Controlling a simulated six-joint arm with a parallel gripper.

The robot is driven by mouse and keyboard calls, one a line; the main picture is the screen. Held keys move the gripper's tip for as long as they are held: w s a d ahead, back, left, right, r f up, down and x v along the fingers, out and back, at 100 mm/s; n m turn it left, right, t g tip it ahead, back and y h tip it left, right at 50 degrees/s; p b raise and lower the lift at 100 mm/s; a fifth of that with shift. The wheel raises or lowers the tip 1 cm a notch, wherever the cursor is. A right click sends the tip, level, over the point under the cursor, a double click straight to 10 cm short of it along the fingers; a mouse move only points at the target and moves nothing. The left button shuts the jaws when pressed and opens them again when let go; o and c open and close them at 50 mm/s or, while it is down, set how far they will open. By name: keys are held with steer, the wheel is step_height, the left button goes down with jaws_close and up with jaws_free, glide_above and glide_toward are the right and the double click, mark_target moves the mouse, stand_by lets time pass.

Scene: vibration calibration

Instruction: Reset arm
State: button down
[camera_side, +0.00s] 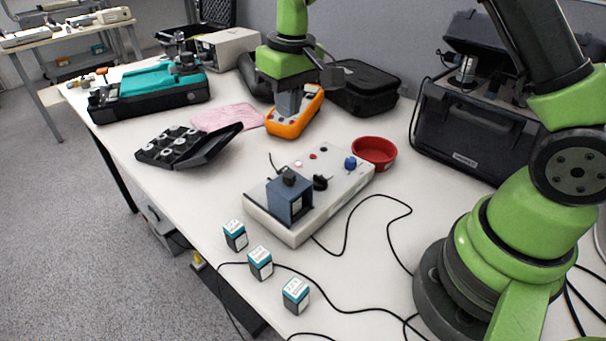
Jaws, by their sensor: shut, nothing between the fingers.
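My gripper (290,103) hangs pointing down over the back middle of the white table. Its fingers are shut with nothing between them. In the picture they overlap the orange handheld meter (312,108); I cannot tell whether they touch it. In front of the gripper stands a light grey calibration box (337,196) with a blue knob (350,163), small buttons and a dark blue-grey block (290,200) on its top. The green wrist hides part of the things behind it.
Several small teal-and-white boxes (260,263) stand along the front edge. A red bowl (374,152) sits right of the calibration box. An open black case (187,146), pink cloth (226,116), teal device (150,88), black pouch (362,89) and large black case (468,130) surround the area. Cables cross the right side.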

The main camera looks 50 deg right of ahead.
steer(key=s+r+m+t+y, duration=0.1)
steer(key=s+r+m+t, duration=0.15)
steer(key=s+r, duration=0.75)
steer(key=s+a+r+t, duration=0.1)
steer(key=s+r+t, duration=0.2)
steer(key=s, duration=0.9)
steer(key=shift+s+a+m+t+y, duration=0.15)
steer(key=shift+m+t+y, duration=0.2)
steer(key=shift+m+y, duration=0.1)
steer(key=shift+r, duration=0.1)
steer(key=w+n+g, duration=0.3)
steer(key=w+n, duration=0.7)
steer(key=w, duration=0.1)
steer(key=w+d+f+n+g+h, duration=0.1)
steer(key=w+f+n+g+h, duration=0.1)
steer(key=w+f+n, duration=0.9)
steer(key=shift+d+f+n+g, duration=0.25)
steer(key=shift+f+n+g, duration=0.15)
steer(key=shift+f+n, duration=0.1)
